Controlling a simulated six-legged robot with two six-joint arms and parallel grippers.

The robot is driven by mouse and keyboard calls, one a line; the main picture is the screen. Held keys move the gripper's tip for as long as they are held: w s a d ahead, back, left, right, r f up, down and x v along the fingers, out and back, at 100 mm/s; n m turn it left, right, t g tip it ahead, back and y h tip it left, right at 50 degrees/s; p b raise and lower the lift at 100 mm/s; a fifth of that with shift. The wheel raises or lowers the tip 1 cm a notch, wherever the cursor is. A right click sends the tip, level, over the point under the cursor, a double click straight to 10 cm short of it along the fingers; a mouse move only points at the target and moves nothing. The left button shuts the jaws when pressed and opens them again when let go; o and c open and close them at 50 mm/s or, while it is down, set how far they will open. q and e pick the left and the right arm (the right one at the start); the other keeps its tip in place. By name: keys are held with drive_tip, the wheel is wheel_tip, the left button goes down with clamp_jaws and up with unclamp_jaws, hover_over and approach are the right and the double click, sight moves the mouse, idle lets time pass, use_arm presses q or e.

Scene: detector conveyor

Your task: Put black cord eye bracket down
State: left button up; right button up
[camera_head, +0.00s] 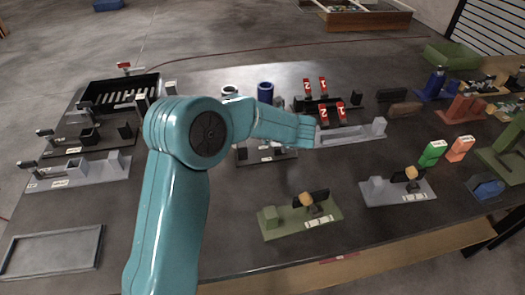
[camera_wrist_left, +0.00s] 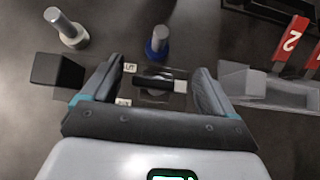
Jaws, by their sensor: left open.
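My left gripper (camera_wrist_left: 156,72) is open in the left wrist view, with one dark finger on each side of a small black piece (camera_wrist_left: 152,82). This piece, which looks like the black cord eye bracket, sits on a dark base plate with white labels (camera_wrist_left: 124,102). I see a gap between it and each finger. In the head view my teal arm covers the gripper, the bracket and part of the dark base plate (camera_head: 265,158). My right gripper is not in view.
A dark block (camera_wrist_left: 57,72) stands left of the fingers. A white post (camera_wrist_left: 68,32) and a blue post (camera_wrist_left: 157,42) stand beyond. A grey fixture (camera_head: 362,135) lies to the right. An empty grey tray (camera_head: 52,232) is at the front left; the table's front middle holds a green fixture (camera_head: 300,222).

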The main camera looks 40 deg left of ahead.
use_arm(q)
drive_tip(key=shift+s+r, duration=0.1)
clamp_jaws()
